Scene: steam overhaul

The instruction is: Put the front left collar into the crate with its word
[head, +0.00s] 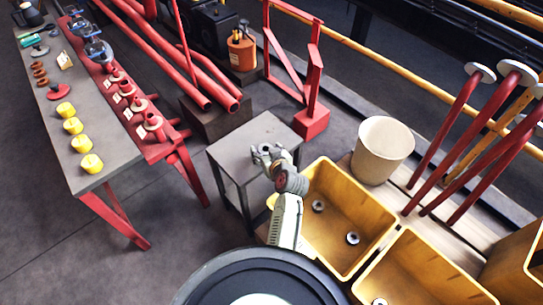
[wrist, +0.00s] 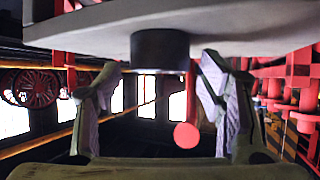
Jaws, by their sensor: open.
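A dark round collar (wrist: 160,50) shows in the wrist view against a pale grey top. My gripper (wrist: 160,95) has its two fingers apart, one on either side of the collar, with gaps between. In the head view my gripper (head: 266,153) is over the small grey table (head: 231,150), and the dark piece there is partly hidden by the fingers. A yellow crate (head: 357,192) right of the table holds grey ring-shaped collars (head: 318,206) (head: 352,238). A second yellow crate (head: 447,261) in front of it holds another, cut by the frame edge. I cannot read words on the crates.
A cream bin (head: 381,150) stands behind the first crate. Red pipes and a red frame (head: 312,75) stand behind the small table.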

